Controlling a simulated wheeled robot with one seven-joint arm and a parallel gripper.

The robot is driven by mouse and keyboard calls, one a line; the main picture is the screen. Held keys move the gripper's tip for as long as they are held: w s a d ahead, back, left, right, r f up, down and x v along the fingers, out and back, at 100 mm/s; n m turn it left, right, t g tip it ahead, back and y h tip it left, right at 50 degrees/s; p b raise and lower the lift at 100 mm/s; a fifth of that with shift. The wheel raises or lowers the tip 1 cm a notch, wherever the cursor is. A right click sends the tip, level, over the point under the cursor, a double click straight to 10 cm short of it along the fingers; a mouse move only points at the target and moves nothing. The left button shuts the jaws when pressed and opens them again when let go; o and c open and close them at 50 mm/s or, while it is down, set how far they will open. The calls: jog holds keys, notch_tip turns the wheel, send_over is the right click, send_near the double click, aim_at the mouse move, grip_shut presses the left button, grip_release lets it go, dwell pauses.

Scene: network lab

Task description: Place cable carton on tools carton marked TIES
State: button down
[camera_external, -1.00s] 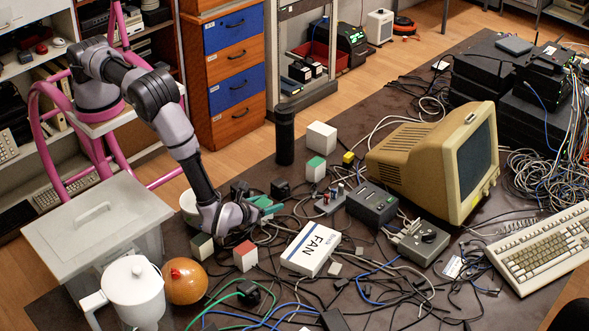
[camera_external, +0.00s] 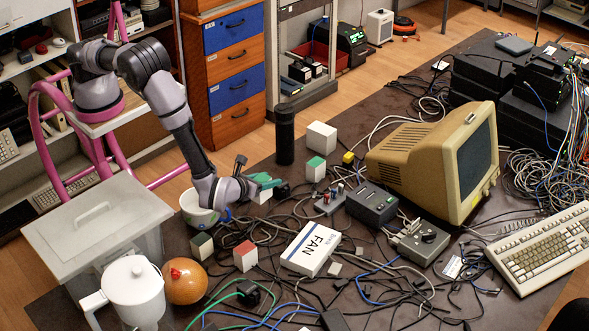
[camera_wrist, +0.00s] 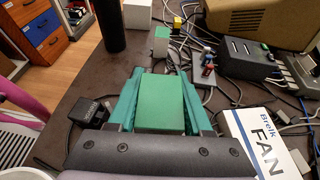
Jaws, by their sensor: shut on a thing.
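My gripper (camera_external: 268,182), with teal fingers, is shut on a small carton (camera_external: 262,196) with white sides. In the wrist view the carton shows a green top (camera_wrist: 160,103) between the fingers. It appears held a little above the table. Another small white carton with a green top (camera_external: 316,168) stands further back to the right; it also shows ahead in the wrist view (camera_wrist: 161,43). A plain white carton (camera_external: 321,137) stands behind it. A flat white carton marked FAN (camera_external: 311,249) lies to the front right. I cannot read TIES on any carton.
A white pot (camera_external: 197,212) is left of my gripper. A black cylinder (camera_external: 285,134) stands behind. Cables, grey devices (camera_external: 372,203) and a beige monitor (camera_external: 430,160) crowd the right.

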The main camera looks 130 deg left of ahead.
jog(key=shift+a+r, duration=0.2)
jog(key=shift+r, duration=0.25)
jog(key=s+a+r+n+g, duration=0.1)
jog(key=s+a+r, duration=0.25)
jog(key=a, duration=0.95)
jog(key=s+a+r+n+g+h, duration=0.15)
jog(key=s+a, duration=0.35)
jog(key=a, duration=0.8)
jog(key=s+a+r+n+g, duration=0.1)
jog(key=s+a+r, duration=0.25)
jog(key=a, duration=0.95)
jog(key=shift+g, duration=0.25)
jog(key=f, duration=0.3)
jog(key=s+f, duration=0.1)
jog(key=f, duration=0.1)
jog(key=shift+a+f, duration=0.25)
jog(key=shift+a, duration=0.05)
jog(key=shift+y, duration=0.25)
jog(key=shift+w+f, duration=0.1)
jog(key=shift+f, duration=2.05)
jog(key=shift+f, duration=0.15)
jog(key=shift+c, duration=1.6)
grip_release()
